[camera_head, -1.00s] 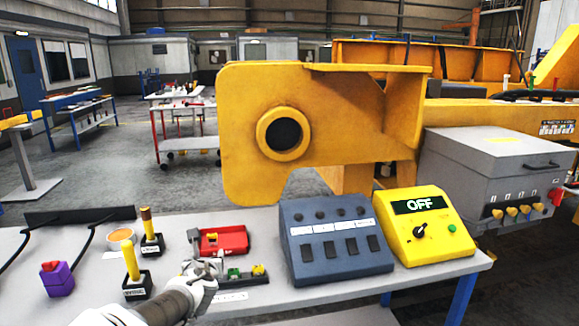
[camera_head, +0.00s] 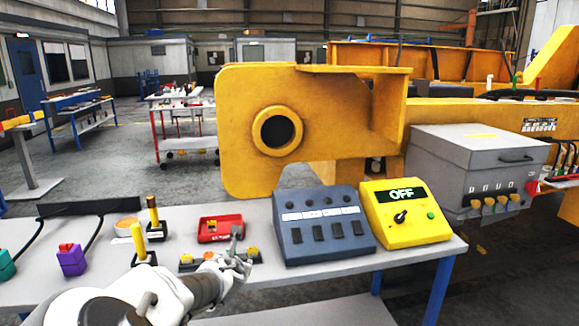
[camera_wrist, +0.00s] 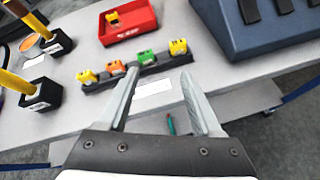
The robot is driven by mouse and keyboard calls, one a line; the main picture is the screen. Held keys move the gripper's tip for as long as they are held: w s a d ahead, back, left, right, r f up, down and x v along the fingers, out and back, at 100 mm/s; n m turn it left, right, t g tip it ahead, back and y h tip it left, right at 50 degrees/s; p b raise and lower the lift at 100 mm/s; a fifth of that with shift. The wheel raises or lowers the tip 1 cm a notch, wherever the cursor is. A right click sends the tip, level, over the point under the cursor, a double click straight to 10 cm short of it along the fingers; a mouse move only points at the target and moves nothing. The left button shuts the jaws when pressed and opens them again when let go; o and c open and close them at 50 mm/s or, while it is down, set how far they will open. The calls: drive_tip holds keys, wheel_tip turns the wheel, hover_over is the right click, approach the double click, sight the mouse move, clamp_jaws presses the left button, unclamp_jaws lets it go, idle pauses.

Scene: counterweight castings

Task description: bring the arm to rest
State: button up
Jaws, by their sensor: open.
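My gripper (camera_head: 240,262) is at the front edge of the grey table (camera_head: 330,278), in front of a dark rack that holds small coloured blocks. In the wrist view my gripper (camera_wrist: 165,100) has its two grey fingers apart, with nothing between them. The dark rack (camera_wrist: 100,86) lies beyond the fingertips and carries yellow, orange and green blocks (camera_wrist: 146,56). Part of the rack is hidden behind my gripper in the head view.
A red tray (camera_head: 220,228) with a small yellow block stands behind the rack. A blue-grey switch box (camera_head: 322,228) and a yellow box reading OFF (camera_head: 405,212) stand to the right. Yellow-handled stamps (camera_head: 139,243) and a purple block (camera_head: 72,260) are at left.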

drive_tip(key=s+d+r+m+g+p, duration=0.1)
drive_tip(key=s+d+r+m+g, duration=0.2)
drive_tip(key=d+m, duration=0.55)
drive_tip(key=s+d+r+m+g+p, duration=0.1)
drive_tip(key=s+d+r+m+g, duration=0.1)
drive_tip(key=s+d+m, duration=0.55)
drive_tip(key=s+d+r+m+p, duration=0.1)
drive_tip(key=s+d+r+m, duration=0.2)
drive_tip(key=s, duration=0.4)
drive_tip(key=s+d+r+m+g+p, duration=0.1)
drive_tip(key=s+d+r+m, duration=0.3)
drive_tip(key=s+m, duration=0.4)
drive_tip(key=s+d+r+m+h+p, duration=0.1)
drive_tip(key=s+d+r+m, duration=0.3)
drive_tip(key=s+r+m, duration=0.2)
drive_tip(key=shift+s, duration=1.15)
